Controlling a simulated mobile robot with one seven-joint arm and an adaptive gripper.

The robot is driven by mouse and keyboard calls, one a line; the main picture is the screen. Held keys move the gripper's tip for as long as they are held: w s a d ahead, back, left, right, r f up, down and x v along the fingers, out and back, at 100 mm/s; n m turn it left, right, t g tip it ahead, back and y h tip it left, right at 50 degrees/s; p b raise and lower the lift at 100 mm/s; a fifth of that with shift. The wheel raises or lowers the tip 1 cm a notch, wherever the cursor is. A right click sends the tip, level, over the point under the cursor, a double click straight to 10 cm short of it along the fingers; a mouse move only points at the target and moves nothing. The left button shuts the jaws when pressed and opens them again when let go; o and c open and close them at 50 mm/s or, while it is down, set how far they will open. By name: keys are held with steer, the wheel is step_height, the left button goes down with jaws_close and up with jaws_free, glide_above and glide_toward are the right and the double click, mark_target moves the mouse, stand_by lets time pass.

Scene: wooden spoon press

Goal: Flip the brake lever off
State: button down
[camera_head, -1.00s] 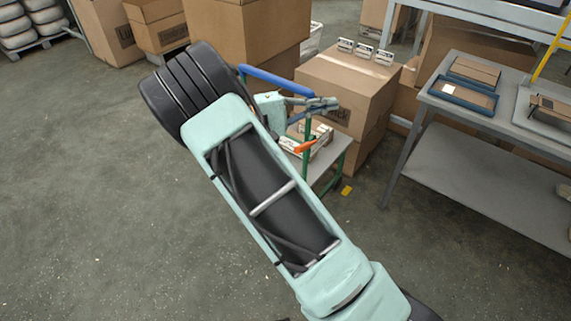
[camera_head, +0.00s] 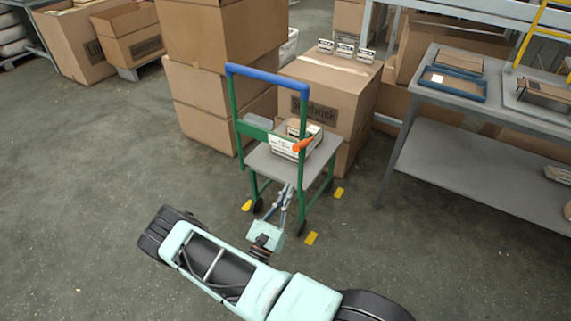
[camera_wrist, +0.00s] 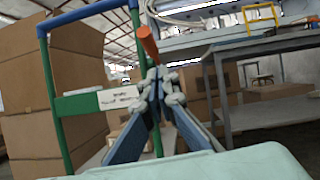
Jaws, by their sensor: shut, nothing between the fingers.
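The orange brake lever (camera_head: 302,145) sticks out at a slant from the right green post of a cart (camera_head: 233,98) with a blue push handle. My gripper (camera_head: 287,190) is shut and empty, low in front of the cart's platform edge, below the lever. In the wrist view my gripper (camera_wrist: 158,78) points toward the cart, its fingertips together. I cannot tell how far the fingertips are from the cart.
Small boxes (camera_head: 285,148) lie on the cart's grey platform (camera_head: 268,162). Yellow blocks (camera_head: 311,238) lie by its wheels. Large cardboard boxes (camera_head: 330,95) stand behind it. A grey workbench (camera_head: 480,120) is on the right. The floor (camera_head: 90,180) to the left is open.

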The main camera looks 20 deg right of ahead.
steer(key=f+n, duration=0.1)
steer(key=f+n+t+y, duration=0.1)
steer(key=f, duration=0.1)
steer(key=shift+s+a, duration=0.2)
steer(key=shift+s, duration=0.2)
glide_toward(303, 143)
steer(key=w+d+f, duration=0.1)
steer(key=w+d, duration=0.3)
steer(key=shift+w+r+b, duration=0.2)
steer(key=shift+r+b, duration=0.1)
steer(key=shift+r, duration=0.05)
steer(key=shift+a+r+p, duration=0.1)
steer(key=shift+r+p, duration=0.1)
steer(key=shift+p, duration=0.1)
